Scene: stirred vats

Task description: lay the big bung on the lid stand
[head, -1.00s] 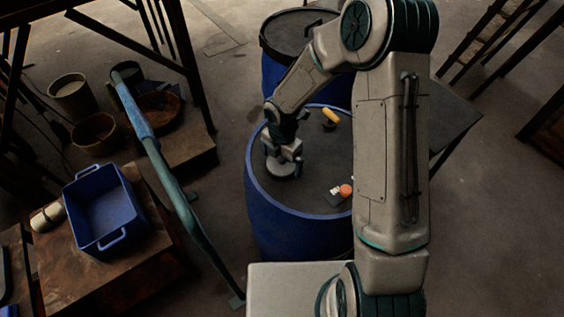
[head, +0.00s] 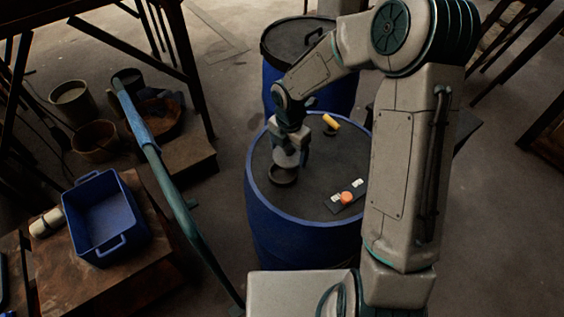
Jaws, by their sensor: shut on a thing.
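My gripper (head: 290,144) is shut on the big bung (head: 286,159), a pale grey disc, and points down over the top of the near blue drum (head: 252,205). The bung hangs just above a dark round collar (head: 283,176) on the drum's top. A narrow gap seems to show between them, but I cannot be sure that they are fully apart. The fingers hide part of the bung. I cannot pick out the lid stand for certain; a dark flat surface (head: 467,124) at the right, partly behind my arm, may be it.
A yellow-handled piece (head: 331,122) and a dark plate with an orange knob (head: 347,197) sit on the drum top. A second lidded drum (head: 300,40) stands behind. A green-blue rail (head: 170,180) rises at left, beside a blue bin (head: 103,215) on a brown table.

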